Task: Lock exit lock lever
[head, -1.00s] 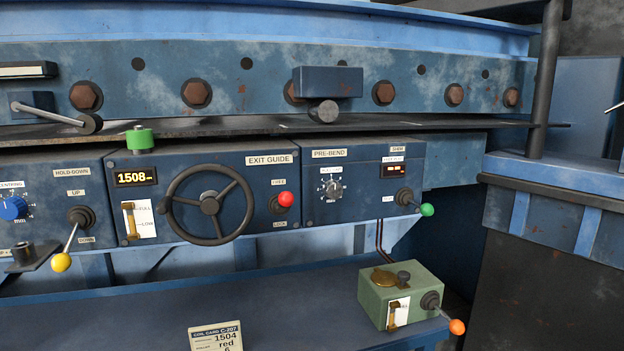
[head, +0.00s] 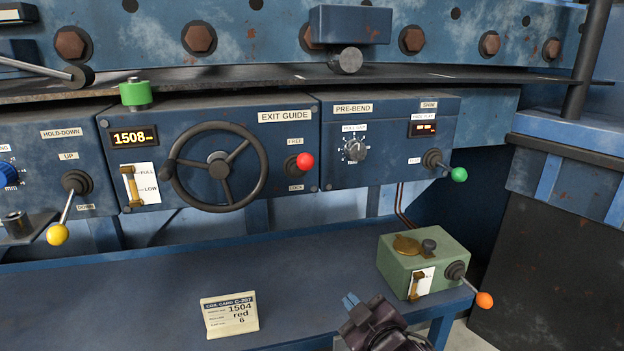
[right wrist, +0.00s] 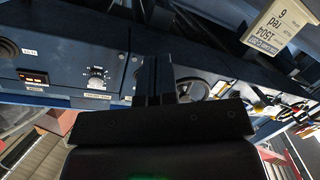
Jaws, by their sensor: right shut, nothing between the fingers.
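The exit lock lever with its red knob (head: 304,162) is on the right side of the EXIT GUIDE panel (head: 285,140). It sits between the FREE label above and the LOCK label below, and its knob points outward at about mid-height, nearer FREE. My right gripper (head: 350,300) enters the head view from the bottom, low in front of the blue bench and well below and right of the red knob. Its fingers are shut and empty; they also show in the right wrist view (right wrist: 154,75). My left gripper is out of view.
A black handwheel (head: 218,167) is left of the red knob. The PRE-BEND panel (head: 390,145) with a green-knobbed lever (head: 458,174) is to the right. A green box (head: 425,255) with an orange-knobbed lever and a coil card (head: 230,315) stand on the bench.

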